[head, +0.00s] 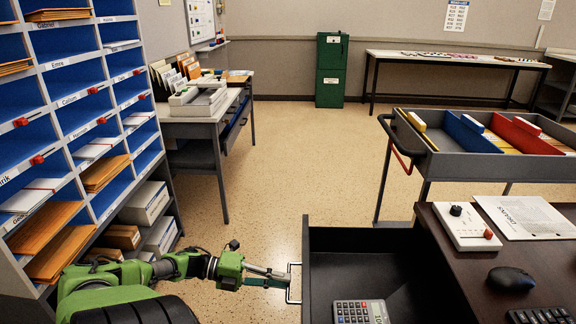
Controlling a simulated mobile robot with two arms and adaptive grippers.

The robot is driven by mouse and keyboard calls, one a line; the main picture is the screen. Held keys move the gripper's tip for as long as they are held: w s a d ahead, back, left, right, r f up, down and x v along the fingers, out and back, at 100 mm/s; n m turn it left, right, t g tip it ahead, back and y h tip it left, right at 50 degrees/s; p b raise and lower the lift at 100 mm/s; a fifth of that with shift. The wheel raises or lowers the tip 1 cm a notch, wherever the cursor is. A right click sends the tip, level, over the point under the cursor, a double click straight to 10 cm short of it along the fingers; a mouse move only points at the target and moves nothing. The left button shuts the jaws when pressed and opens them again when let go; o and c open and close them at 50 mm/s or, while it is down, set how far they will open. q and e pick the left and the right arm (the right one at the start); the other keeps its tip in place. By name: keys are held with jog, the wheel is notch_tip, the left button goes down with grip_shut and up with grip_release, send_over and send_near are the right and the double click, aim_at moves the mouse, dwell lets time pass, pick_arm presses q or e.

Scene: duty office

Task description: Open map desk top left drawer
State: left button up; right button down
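A dark desk (545,257) with a brown top stands at the lower right. A black drawer (350,264) sticks out from its left side, pulled well open. A grey calculator (361,312) lies inside the drawer. The drawer's silver bracket handle (294,284) is on its front face, which points left. My green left gripper (287,280) reaches in from the left, and its fingers close around the handle. The fingertips are small in the picture and partly overlap the handle. My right gripper is not in view.
Mail pigeonholes (75,110) rise at the left, close to my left arm. A grey cart with coloured dividers (480,165) stands behind the desk. A control box (465,226), paper (525,217) and mouse (511,279) lie on the desk. The middle floor (275,180) is clear.

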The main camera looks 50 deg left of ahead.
pick_arm(q)
jog(key=v, duration=0.9)
jog(key=shift+s+a, duration=0.15)
jog(key=shift+r, duration=0.1)
